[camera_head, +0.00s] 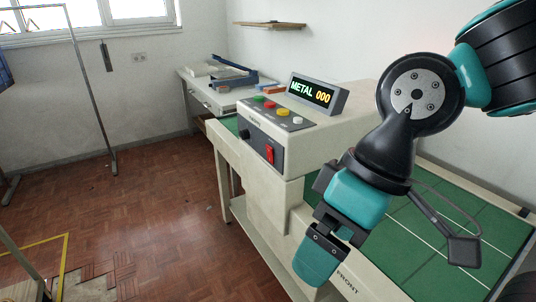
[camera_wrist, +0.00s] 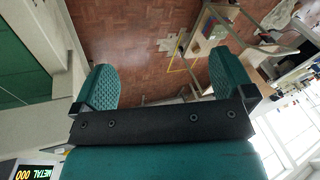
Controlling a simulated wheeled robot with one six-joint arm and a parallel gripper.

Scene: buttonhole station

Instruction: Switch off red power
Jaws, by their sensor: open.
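The red power switch (camera_head: 270,154) is a small red rocker in a dark plate on the front face of the beige machine (camera_head: 325,135). My gripper (camera_head: 318,262) hangs in front of the machine, to the right of the switch and lower in the head view, clear of it. In the wrist view the two teal fingers (camera_wrist: 158,88) stand wide apart with nothing between them. The switch does not show in the wrist view. I cannot tell its on or off position, but the display (camera_head: 311,93) is lit and reads "METAL 000".
A dark knob (camera_head: 244,134) sits left of the switch. Coloured buttons (camera_head: 283,112) in green, red, yellow and white lie on the sloped panel above. A green table (camera_head: 420,235) extends right. A side desk (camera_head: 215,98) stands behind. Parquet floor (camera_head: 130,215) at left is mostly clear.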

